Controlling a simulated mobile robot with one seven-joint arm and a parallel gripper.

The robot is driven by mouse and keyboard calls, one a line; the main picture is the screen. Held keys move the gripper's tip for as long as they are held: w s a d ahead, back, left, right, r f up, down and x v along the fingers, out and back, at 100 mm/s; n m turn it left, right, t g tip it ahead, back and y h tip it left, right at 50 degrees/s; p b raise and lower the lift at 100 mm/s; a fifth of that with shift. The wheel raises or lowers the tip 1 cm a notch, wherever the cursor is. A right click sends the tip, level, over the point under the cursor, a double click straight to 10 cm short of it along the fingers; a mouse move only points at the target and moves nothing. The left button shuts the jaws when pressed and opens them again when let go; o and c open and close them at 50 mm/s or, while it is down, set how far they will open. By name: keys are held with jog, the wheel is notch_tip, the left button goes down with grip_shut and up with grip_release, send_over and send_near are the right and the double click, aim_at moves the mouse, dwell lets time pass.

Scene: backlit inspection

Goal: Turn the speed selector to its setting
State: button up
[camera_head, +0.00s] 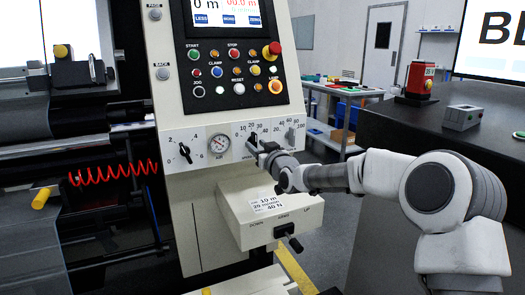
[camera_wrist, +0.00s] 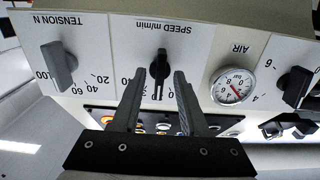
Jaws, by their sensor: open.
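The speed selector (camera_wrist: 159,66) is a black knob on a pale plate labelled "SPEED m/min", seen upside down in the wrist view. In the head view the selector (camera_head: 252,141) is partly hidden by my gripper (camera_head: 263,150). My gripper (camera_wrist: 160,76) is open, with one fingertip on each side of the knob and a visible gap on both sides. The knob's light line points down in the wrist picture, towards the low end of its scale; the exact value is unclear. A card (camera_head: 268,203) below reads about "15 m, 20 m/min, 40 N".
A grey tension knob (camera_wrist: 60,66) is left of the selector in the wrist view. An air gauge (camera_wrist: 233,87) and another black knob (camera_wrist: 296,86) are on the right. Above the panel are the push buttons (camera_head: 233,70); below is a lever (camera_head: 288,231).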

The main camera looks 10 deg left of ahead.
jog(key=p+v, duration=0.3)
jog(key=v, duration=1.4)
jog(key=shift+s+d, duration=0.15)
